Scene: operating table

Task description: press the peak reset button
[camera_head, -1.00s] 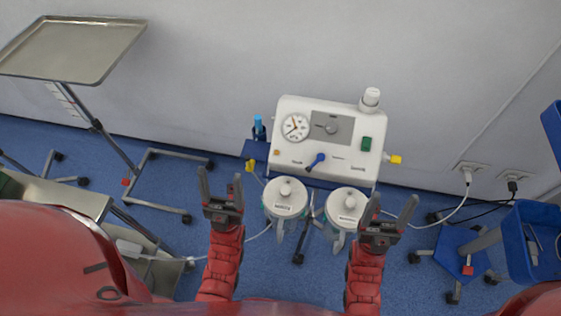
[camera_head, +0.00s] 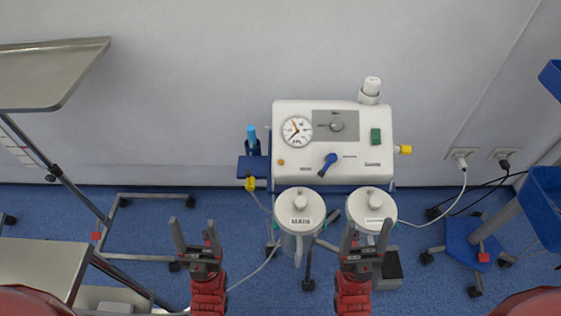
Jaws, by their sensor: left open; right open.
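A white suction unit (camera_head: 345,160) stands against the wall in the middle of the head view. A small orange button (camera_head: 281,162) sits below the gauge; no label naming the peak reset button is readable. My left gripper (camera_head: 194,238) is open and empty, below and left of the unit. My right gripper (camera_head: 366,238) is open and empty, in front of the right canister in the view.
Two lidded canisters (camera_head: 300,208) (camera_head: 371,206) hang below the unit's front. A metal tray stand (camera_head: 50,75) is at the left. A blue wheeled stand (camera_head: 470,243) is at the right. Cables run to wall sockets. Floor between left stand and unit is partly open.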

